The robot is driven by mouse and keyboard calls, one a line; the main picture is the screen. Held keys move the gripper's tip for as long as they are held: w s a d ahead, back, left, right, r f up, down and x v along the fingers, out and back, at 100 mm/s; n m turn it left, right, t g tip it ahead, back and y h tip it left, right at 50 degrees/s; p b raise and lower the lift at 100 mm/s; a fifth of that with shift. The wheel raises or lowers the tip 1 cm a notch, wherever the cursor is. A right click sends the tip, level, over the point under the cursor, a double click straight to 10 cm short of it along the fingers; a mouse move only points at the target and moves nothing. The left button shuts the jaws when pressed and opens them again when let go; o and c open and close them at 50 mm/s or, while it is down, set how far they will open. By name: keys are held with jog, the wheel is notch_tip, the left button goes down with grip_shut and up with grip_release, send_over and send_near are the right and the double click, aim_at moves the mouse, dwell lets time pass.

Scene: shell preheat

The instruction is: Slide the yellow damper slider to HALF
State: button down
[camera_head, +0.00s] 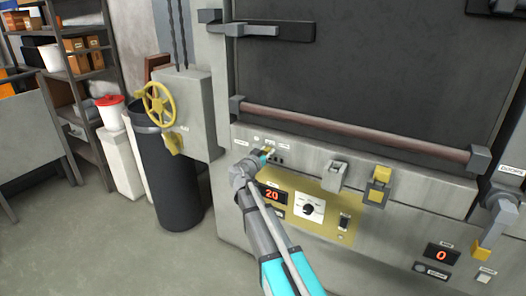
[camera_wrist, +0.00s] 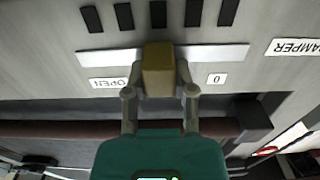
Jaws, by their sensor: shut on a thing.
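The yellow damper slider (camera_wrist: 158,70) sits near the middle of a pale horizontal track (camera_wrist: 218,55) in the wrist view. My gripper (camera_wrist: 160,84) is shut on it, one finger against each side. An upside-down OPEN label (camera_wrist: 108,84) lies left of the slider and a 0 label (camera_wrist: 216,79) lies right of it. An upside-down DAMPER label (camera_wrist: 296,47) is at the far right. No HALF label is visible; the slider and fingers cover the space between the two labels. In the head view my gripper (camera_head: 264,155) is at the panel under the oven door.
Dark vent slots (camera_wrist: 158,14) line the panel beside the track. A long door handle bar (camera_head: 350,132) runs just above in the head view. The control panel with a red 20 display (camera_head: 272,194) is below. A yellow handwheel (camera_head: 158,104) and a black bin (camera_head: 160,175) stand left.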

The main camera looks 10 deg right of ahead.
jog(key=shift+c, duration=2.2)
grip_release()
jog(key=v, duration=1.2)
